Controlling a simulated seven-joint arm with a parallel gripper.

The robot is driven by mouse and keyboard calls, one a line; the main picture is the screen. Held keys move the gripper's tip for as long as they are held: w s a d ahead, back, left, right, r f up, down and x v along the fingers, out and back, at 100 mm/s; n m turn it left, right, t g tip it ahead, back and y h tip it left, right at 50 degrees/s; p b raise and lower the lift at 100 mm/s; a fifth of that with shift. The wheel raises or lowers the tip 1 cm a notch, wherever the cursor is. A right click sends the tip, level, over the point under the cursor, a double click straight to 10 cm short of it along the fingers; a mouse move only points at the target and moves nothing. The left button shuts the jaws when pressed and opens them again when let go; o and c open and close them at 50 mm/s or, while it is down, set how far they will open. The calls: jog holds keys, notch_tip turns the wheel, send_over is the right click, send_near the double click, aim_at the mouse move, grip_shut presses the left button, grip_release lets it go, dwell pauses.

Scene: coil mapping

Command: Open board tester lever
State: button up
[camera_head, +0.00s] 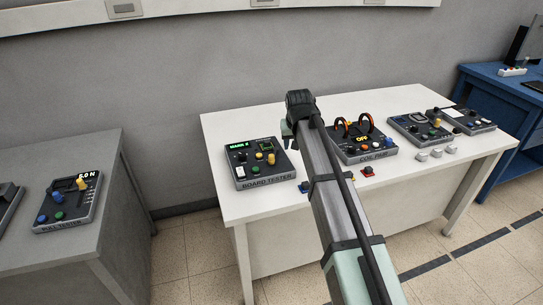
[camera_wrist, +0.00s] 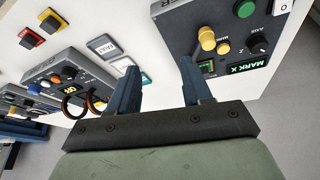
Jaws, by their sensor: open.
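The board tester (camera_head: 262,179) is a dark box on the white table, left of my arm. It has a lit "MARK X" screen (camera_head: 238,147), a green button and yellow round-headed controls (camera_head: 271,158). In the wrist view the board tester (camera_wrist: 186,32) is at the upper right and appears upside down, with its yellow controls (camera_wrist: 207,38) near the right fingertip. I cannot tell clearly which part is the lever. My gripper (camera_wrist: 157,64) is open, with two blue fingers and nothing between them. In the head view its fingers are mostly hidden by my arm.
The coil map box (camera_head: 375,156) with orange-and-black loops stands right of my arm. More testers (camera_head: 420,130) and small grey blocks lie farther right. A pull tester (camera_head: 68,203) stands on the separate left table.

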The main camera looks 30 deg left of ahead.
send_near(272, 155)
jog(key=x, duration=1)
dwell(0.4)
grip_shut()
dwell(0.5)
